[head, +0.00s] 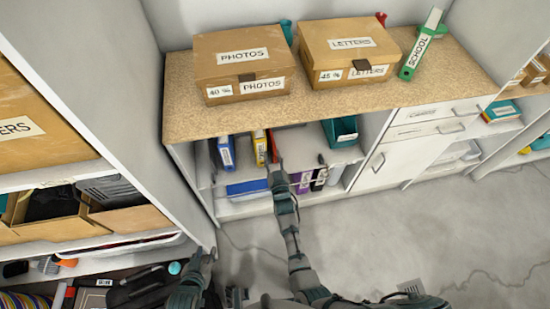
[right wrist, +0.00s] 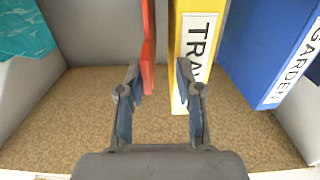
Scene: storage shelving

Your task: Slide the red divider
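The red divider (right wrist: 147,60) stands upright in the shelf compartment in the right wrist view, beside the yellow binder (right wrist: 187,90). A narrow strip of the divider (head: 274,149) shows in the head view. My right gripper (right wrist: 158,82) is open and reaches into the compartment. The divider's near edge is between its fingers, close to the left finger in that view. The other finger overlaps the yellow binder's front edge. The same gripper (head: 275,170) is small in the head view. My left gripper (head: 203,262) hangs low, away from the compartment; its finger opening is unclear.
A blue binder (right wrist: 265,55) leans beyond the yellow one. A teal item (right wrist: 22,30) stands at the other side. The worktop (head: 300,105) above bears two cardboard boxes and a green binder. A shelf unit (head: 120,70) stands at the left.

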